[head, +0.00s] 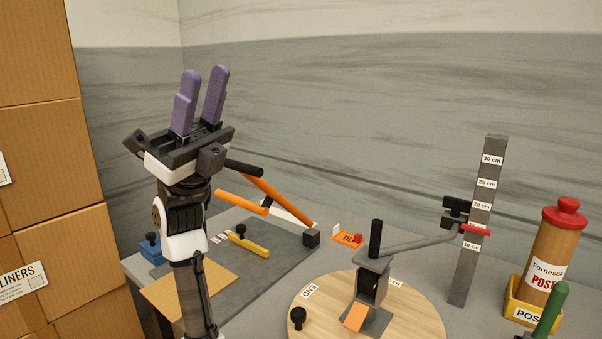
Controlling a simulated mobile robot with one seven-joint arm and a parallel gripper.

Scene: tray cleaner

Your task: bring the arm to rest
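My gripper (205,73) is raised at the left of the head view, with its two purple fingers pointing up. The fingers stand apart with a gap between them, and nothing shows in the gap. My arm runs down from it in front of the table and hides part of the cardboard-coloured board. The fingers are clear of all objects, against the grey wall.
Cardboard boxes (45,150) stack at the left. On the table are orange bars (275,198), a yellow bar (248,243), a round wooden board (420,318) bearing a crank, a ruler post (480,225) and a red-capped cylinder (552,255).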

